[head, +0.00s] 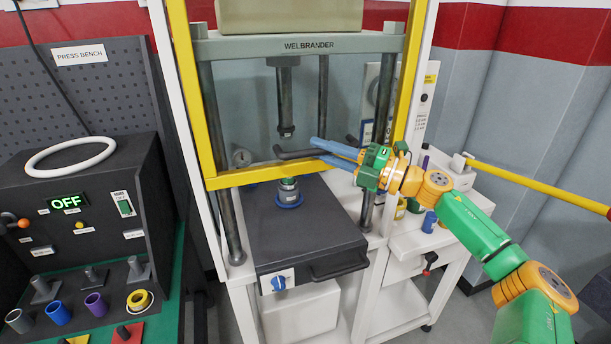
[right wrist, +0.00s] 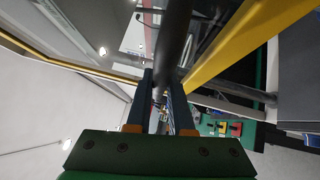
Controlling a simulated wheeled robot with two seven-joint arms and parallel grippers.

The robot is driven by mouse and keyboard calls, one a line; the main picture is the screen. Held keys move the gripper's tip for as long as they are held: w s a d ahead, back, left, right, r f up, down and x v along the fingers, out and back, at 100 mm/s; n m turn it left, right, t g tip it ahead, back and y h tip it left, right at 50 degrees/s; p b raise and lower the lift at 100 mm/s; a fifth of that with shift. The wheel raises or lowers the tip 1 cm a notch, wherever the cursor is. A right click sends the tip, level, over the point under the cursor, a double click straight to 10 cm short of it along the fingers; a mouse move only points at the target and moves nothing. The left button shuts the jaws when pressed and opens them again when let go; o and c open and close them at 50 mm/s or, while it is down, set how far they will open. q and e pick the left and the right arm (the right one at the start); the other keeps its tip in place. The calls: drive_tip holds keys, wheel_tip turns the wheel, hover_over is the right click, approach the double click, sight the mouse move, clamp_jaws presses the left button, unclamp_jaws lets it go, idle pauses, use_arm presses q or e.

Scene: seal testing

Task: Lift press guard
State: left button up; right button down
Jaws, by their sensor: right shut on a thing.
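The press guard (head: 262,175) is a yellow frame on the press marked WELBRANDER. Its bottom bar hangs above the dark press bed, with a gap below it. A dark bar handle (head: 292,154) sits just above that bottom bar. My right gripper (head: 318,150) reaches in from the right, its blue fingers shut on the handle. In the right wrist view the dark handle (right wrist: 173,45) runs between the two fingers (right wrist: 163,88). The fingers hide part of the handle. My left gripper is not in view.
A seal fixture (head: 289,192) with a blue ring stands on the press bed (head: 305,232), under the ram (head: 286,100). A dark control box (head: 90,200) reading OFF stands at left. A white cart (head: 440,240) is at right, with a yellow bar (head: 540,184) behind my right arm.

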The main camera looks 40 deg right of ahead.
wheel_tip(320, 180, up, 4)
drive_tip(key=shift+r+p, duration=0.1)
drive_tip(key=shift+p, duration=0.75)
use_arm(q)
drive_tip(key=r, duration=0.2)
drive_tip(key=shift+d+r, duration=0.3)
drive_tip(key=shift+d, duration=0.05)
use_arm(e)
drive_tip(key=c, duration=0.8)
unclamp_jaws()
drive_tip(key=shift+w, duration=0.1)
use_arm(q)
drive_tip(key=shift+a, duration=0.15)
use_arm(e)
drive_tip(key=shift+a, duration=0.1)
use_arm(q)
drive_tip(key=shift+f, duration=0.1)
use_arm(e)
drive_tip(key=shift+f, duration=0.25)
